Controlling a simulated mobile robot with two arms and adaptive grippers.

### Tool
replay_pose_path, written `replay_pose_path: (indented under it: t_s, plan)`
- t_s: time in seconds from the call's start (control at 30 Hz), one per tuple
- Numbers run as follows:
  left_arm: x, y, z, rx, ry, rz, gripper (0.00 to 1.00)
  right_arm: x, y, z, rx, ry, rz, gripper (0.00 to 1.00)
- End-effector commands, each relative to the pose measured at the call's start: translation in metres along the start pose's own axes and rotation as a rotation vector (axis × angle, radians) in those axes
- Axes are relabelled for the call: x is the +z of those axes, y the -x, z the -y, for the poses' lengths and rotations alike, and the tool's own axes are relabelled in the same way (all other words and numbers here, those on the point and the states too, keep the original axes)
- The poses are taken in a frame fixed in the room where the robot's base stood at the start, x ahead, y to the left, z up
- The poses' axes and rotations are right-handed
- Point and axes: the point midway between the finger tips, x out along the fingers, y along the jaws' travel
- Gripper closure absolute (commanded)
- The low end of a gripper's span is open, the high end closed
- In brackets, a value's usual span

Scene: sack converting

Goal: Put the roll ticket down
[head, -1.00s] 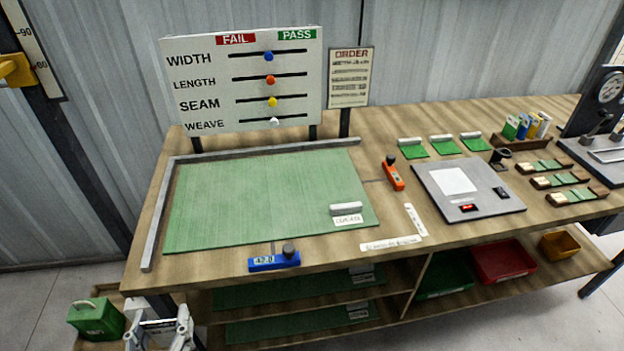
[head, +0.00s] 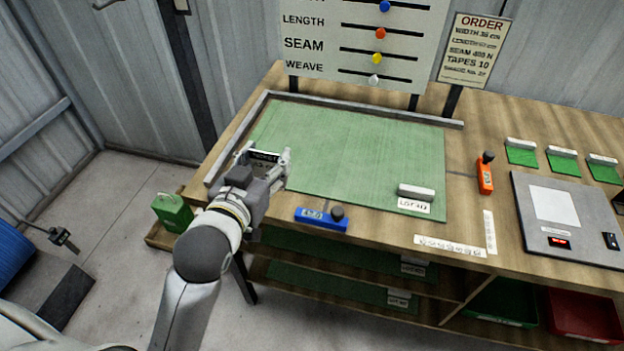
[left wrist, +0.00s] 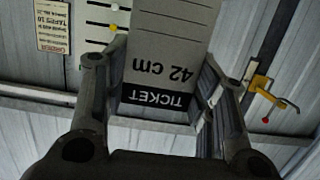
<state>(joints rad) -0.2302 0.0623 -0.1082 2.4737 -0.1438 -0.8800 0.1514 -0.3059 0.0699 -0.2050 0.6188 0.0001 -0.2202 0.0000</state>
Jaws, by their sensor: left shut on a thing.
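My left gripper (head: 264,162) is shut on the roll ticket (left wrist: 165,72), a pale card with "42 cm" and a black "TICKET" band. In the left wrist view the card stands between the two fingers and reads upside down. In the head view only a small dark-banded part of the ticket (head: 264,155) shows between the fingers. The gripper is in front of the left part of the green sheet (head: 350,150) on the bench; its exact height above the bench is hard to tell. My right gripper is not in view.
A blue gauge (head: 316,219) lies at the bench's front edge, right of the gripper. A grey rail (head: 236,138) borders the sheet. The test board (head: 360,45) stands behind. A green block (head: 172,212) is low at left.

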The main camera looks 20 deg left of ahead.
Motion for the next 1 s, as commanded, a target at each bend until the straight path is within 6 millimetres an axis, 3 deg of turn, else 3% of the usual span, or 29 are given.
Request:
replay_pose_path:
  t_s: [0.03, 0.23, 0.5, 0.77, 1.0]
  plan:
    - [0.005, -0.011, -0.007, 0.001, 0.002, -0.004, 0.57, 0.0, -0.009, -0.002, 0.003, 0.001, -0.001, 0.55]
    - [0.012, -0.049, -0.03, 0.002, 0.003, 0.001, 0.57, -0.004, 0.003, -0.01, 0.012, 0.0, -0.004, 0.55]
    - [0.05, -0.085, -0.048, 0.0, 0.0, 0.001, 0.57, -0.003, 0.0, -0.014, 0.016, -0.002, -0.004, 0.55]
    - [0.062, -0.099, -0.054, 0.0, 0.0, -0.001, 0.57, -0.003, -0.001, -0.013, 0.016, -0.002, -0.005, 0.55]
    - [0.091, -0.105, -0.055, 0.0, -0.001, 0.001, 0.57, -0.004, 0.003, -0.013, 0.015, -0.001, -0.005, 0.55]
